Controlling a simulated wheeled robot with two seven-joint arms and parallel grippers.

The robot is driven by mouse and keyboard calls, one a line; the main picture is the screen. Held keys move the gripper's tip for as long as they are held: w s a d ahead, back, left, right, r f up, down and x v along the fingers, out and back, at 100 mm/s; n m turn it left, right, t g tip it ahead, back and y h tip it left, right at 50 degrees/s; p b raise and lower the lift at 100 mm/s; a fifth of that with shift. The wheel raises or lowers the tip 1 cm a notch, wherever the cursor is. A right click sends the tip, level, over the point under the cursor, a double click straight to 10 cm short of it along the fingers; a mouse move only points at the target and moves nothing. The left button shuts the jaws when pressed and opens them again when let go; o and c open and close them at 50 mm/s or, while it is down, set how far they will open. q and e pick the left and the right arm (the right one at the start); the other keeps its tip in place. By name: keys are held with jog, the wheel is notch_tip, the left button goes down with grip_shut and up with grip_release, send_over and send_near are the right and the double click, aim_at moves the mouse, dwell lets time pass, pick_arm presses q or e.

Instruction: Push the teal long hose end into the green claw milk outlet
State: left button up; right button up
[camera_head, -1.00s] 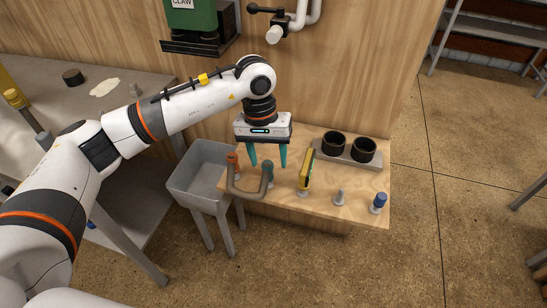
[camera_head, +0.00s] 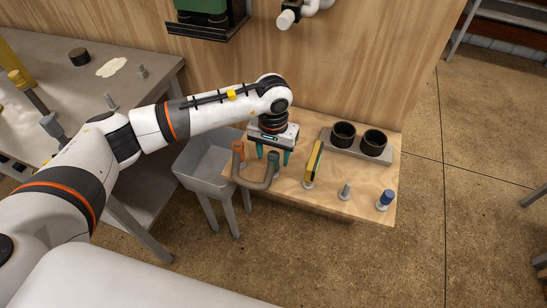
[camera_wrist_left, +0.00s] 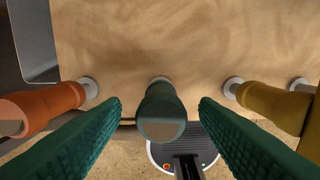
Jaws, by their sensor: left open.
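The long hose is a grey U-shaped tube (camera_head: 252,184) at the front left of the wooden shelf. Its teal end (camera_head: 273,161) stands up on the right and its orange end (camera_head: 239,147) on the left. My left gripper (camera_head: 272,156) points down, open, with one finger on each side of the teal end. In the left wrist view the teal end (camera_wrist_left: 161,110) lies between the two spread fingers, with a gap on both sides. The green claw (camera_head: 203,5) hangs on the wall at the top, mostly cut off; its milk outlet is not visible. My right gripper is out of view.
A yellow piece (camera_head: 313,161) stands just right of the gripper, then a grey peg (camera_head: 345,191) and a blue-capped peg (camera_head: 384,200). Two black cups (camera_head: 343,134) sit in a grey holder behind. A grey sink (camera_head: 209,170) is left of the shelf.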

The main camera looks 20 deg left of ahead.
aim_at(273, 154)
pick_arm(q)
jog(key=shift+f, duration=1.35)
jog(key=c, duration=1)
jog(key=shift+c, duration=0.2)
jog(key=shift+r, duration=0.15)
notch_tip(273, 154, up, 10)
jog(key=shift+f+b, duration=0.1)
jog(key=shift+b, duration=0.55)
jog(key=shift+o, duration=1.2)
grip_shut()
